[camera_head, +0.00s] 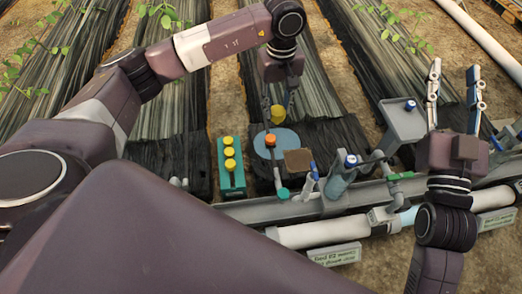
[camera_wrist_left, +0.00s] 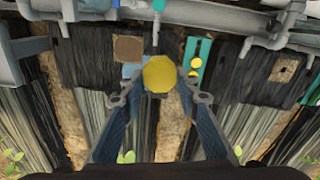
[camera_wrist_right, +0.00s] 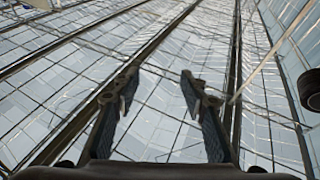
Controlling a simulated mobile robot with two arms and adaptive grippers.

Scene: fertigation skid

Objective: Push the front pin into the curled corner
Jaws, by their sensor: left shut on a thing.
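My left gripper (camera_head: 283,98) is shut on a yellow-headed pin (camera_head: 277,113), held above the dark film at the bed's near end. In the left wrist view the yellow head (camera_wrist_left: 160,73) fills the space between the fingertips, and the shaft is hidden. An orange-headed pin (camera_head: 270,140) stands at the left part of a light blue patch (camera_head: 287,143), close below the held pin in the head view. Which film corner is curled is hard to tell. My right gripper (camera_head: 455,92) is raised on the right, open and empty; its fingers also show apart in the right wrist view (camera_wrist_right: 160,90).
A green holder (camera_head: 221,170) with several yellow pins stands left of the patch. A brown square (camera_head: 298,160) lies beside the patch. Grey pipes and valves (camera_head: 310,235) run along the near side. A grey tray (camera_head: 405,125) with a blue-capped item stands at right.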

